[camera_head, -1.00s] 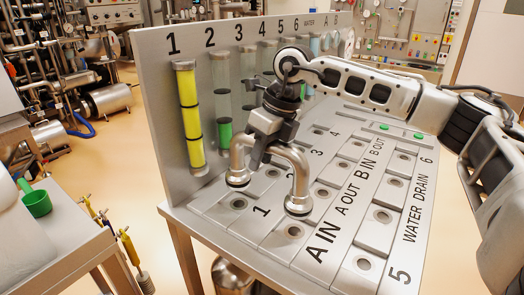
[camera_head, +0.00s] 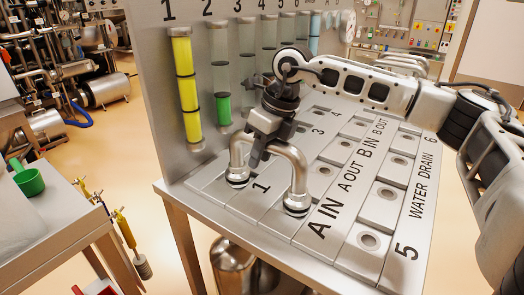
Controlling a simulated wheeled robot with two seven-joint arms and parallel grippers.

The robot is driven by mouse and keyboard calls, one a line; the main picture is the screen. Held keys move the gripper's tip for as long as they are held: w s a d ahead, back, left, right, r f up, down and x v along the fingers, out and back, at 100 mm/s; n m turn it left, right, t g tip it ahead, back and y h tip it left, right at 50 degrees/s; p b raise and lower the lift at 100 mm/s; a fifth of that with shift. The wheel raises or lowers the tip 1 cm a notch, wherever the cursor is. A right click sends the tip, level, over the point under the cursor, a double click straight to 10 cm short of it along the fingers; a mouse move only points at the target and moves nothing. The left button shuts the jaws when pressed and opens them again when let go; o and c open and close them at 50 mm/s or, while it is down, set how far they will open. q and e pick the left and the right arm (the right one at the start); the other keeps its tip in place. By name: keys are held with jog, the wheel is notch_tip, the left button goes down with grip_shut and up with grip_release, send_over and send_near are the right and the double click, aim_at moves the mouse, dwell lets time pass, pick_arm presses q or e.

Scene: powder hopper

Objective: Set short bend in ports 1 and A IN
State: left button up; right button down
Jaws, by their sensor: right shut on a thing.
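The short bend is a silver inverted-U pipe (camera_head: 287,154) with dark-ringed ends. My right gripper (camera_head: 259,152) is shut on its top section, reaching in from the right. The bend stands upright, its left end (camera_head: 237,178) over port 1 near the floor label 1, its right end (camera_head: 296,206) over the A IN port, left of the A IN label (camera_head: 325,219). Both ends cover their port openings and appear at the panel surface; whether they are fully seated cannot be told. My left gripper is out of view.
An upright board (camera_head: 150,80) with numbered tubes, one with yellow powder (camera_head: 186,85), stands at the left. A side table with a green scoop (camera_head: 28,178) is at the far left.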

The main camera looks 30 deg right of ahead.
jog(key=shift+r, duration=0.1)
jog(key=c, duration=1)
grip_release()
jog(key=v, duration=1.6)
jog(key=shift+d, duration=0.1)
